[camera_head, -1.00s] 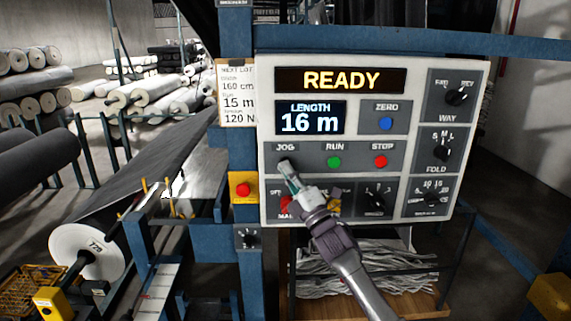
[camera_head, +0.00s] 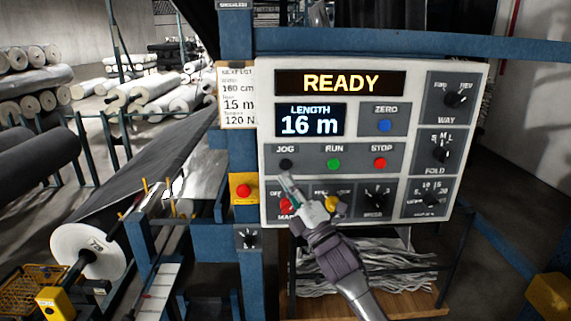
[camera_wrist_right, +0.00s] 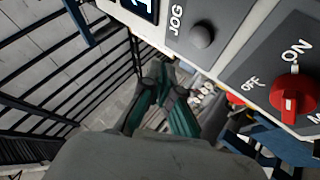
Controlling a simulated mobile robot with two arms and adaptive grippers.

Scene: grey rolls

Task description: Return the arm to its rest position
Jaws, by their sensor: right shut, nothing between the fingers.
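My right gripper (camera_head: 286,187) is shut and empty, in front of the lower left part of the control panel (camera_head: 410,112). Its fingertips are just below the black JOG button (camera_head: 286,164) and apart from it. In the right wrist view, the closed fingers (camera_wrist_right: 160,88) point past the panel's edge, with the JOG button (camera_wrist_right: 202,35) above right of them and the red main switch (camera_wrist_right: 293,95) at right. The panel's screen reads READY and the length screen reads 16 m. My left gripper is not in view.
A blue post (camera_head: 236,150) carries a red stop button on a yellow box (camera_head: 243,189) left of the panel. A blue beam (camera_head: 400,45) runs above the panel. Grey rolls (camera_head: 35,93) lie at the left. A shelf with grey scraps (camera_head: 360,270) stands below.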

